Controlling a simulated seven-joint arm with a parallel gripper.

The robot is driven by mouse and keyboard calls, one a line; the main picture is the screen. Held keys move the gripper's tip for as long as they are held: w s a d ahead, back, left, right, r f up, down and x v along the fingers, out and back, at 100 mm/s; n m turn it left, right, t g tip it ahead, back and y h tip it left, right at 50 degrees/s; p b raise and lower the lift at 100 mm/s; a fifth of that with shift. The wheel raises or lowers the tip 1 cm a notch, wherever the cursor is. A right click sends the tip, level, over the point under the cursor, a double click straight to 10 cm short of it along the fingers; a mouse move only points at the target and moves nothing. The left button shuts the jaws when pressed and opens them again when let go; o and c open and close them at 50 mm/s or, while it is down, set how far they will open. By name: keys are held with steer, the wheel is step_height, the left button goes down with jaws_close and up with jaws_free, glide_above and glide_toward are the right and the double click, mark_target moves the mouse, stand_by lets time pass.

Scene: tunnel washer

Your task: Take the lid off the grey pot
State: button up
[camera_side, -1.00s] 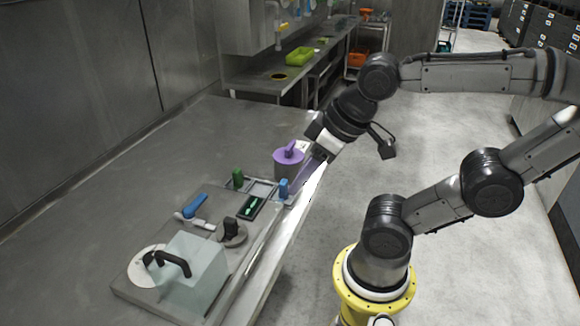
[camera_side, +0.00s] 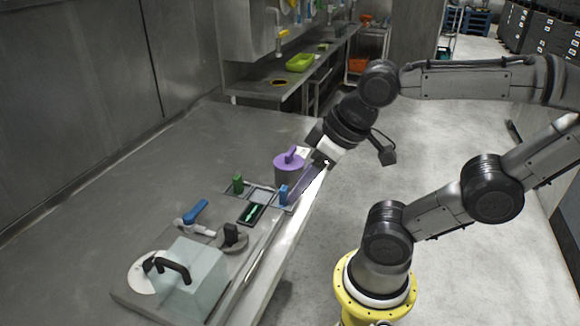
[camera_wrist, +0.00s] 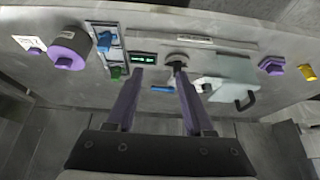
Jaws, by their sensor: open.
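A round pot (camera_side: 288,172) with a greyish-purple side stands near the bench's far right edge. Its purple lid (camera_side: 289,160) with an upright purple handle is on it. In the wrist view the lid (camera_wrist: 68,48) shows at the upper left. My gripper (camera_wrist: 159,72) has two long purple fingers, spread apart with nothing between them. The wrist view shows the pot well left of both fingers. I cannot tell the fingers' exact height.
A blue switch (camera_side: 284,192), green switch (camera_side: 238,183) and green-lit display (camera_side: 251,213) are near the pot. A black knob (camera_side: 231,234), blue-handled valve (camera_side: 196,211) and clear box (camera_side: 196,278) with a black handle stand nearer the camera. The bench's left side is clear.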

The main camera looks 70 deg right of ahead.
steer(key=w+d+r+m+g, duration=0.3)
steer(key=w+d+r+m, duration=0.5)
steer(key=m, duration=0.4)
steer(key=m+g, duration=0.3)
steer(key=m, duration=0.3)
glide_above(289, 153)
steer(key=d, duration=0.1)
step_height(289, 153, down, 11)
steer(key=shift+a+f, duration=0.25)
steer(key=shift+f, duration=1.1)
steer(key=shift+a+f, duration=0.25)
steer(key=shift+f, duration=1.05)
jaws_close()
